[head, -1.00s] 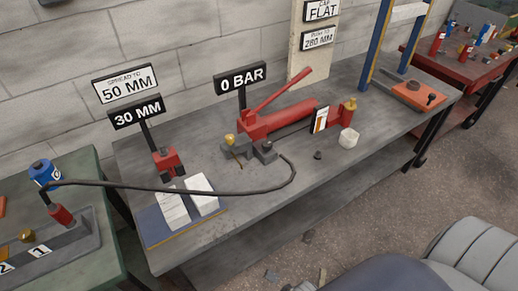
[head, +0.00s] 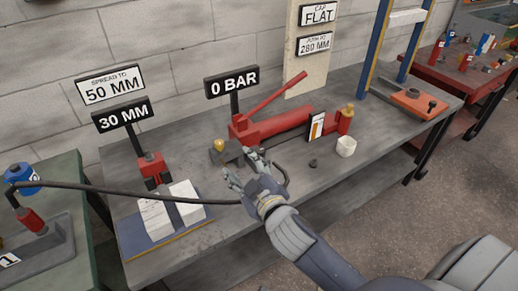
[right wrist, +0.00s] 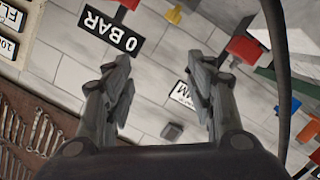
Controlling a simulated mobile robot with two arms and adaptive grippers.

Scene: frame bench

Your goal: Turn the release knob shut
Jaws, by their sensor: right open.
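The red hand pump (head: 275,124) lies on the grey bench with its lever (head: 276,92) slanting up to the right. A brass knob (head: 219,146) stands on the grey block at its left end. Another brass-coloured part (head: 348,110) is at its right end. I cannot tell which is the release knob. My right gripper (head: 245,172) is open and empty in front of the pump's left end, hiding part of the block and hose joint. In the right wrist view its fingers (right wrist: 163,88) are apart with nothing between them. My left gripper is out of view.
A black hose (head: 120,191) runs left across the bench. The 0 BAR sign (head: 232,82) stands behind the pump. A red spreader (head: 153,168), white blocks (head: 186,202) and a white cup (head: 346,146) are on the bench. The bench's front right is mostly clear.

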